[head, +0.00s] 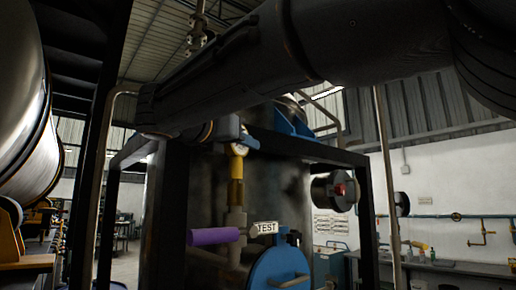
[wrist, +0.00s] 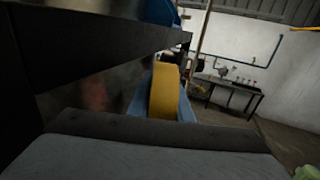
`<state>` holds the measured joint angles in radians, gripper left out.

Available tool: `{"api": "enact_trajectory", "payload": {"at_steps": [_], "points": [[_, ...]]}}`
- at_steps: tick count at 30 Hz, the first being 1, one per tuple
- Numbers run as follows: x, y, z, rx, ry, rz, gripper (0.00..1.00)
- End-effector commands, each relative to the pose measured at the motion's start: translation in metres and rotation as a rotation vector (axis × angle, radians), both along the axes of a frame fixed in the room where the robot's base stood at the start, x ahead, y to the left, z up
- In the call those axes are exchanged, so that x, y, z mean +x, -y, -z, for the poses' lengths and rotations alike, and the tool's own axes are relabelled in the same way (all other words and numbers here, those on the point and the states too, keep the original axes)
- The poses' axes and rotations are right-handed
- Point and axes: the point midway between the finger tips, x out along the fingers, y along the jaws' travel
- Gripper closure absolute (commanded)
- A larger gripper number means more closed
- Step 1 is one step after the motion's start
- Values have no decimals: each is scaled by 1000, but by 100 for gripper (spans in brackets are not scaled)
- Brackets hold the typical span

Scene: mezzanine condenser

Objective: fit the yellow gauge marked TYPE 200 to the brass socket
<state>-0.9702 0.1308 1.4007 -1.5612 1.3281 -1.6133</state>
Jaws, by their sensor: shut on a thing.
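The yellow gauge (wrist: 163,92) shows edge-on in the wrist view, between the blue fingers of my gripper (wrist: 163,108), which is shut on it. The brass socket (head: 236,190) stands upright on a grey pipe fitting, directly below the gauge. I cannot tell whether the gauge's stem touches the socket or sits inside it. The TYPE 200 marking is not readable.
A TEST tag (head: 265,228), a purple cylinder (head: 213,236) and a blue round cover (head: 280,268) lie close below the socket. A dark frame post (head: 165,215) stands left of it. A dark beam (wrist: 95,50) runs close beside the gauge in the wrist view.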

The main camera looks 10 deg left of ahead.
Motion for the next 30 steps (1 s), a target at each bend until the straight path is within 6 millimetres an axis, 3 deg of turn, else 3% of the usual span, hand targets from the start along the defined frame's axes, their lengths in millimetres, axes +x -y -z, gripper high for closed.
{"api": "enact_trajectory", "payload": {"at_steps": [12, 13, 16, 25, 30], "points": [[0, 0, 9, 2, 2, 0, 100], [0, 0, 8, 2, 2, 0, 76], [0, 0, 8, 1, 1, 0, 60], [-1, -1, 9, 0, -1, -1, 60], [-16, -7, 10, 2, 1, -3, 60]]}}
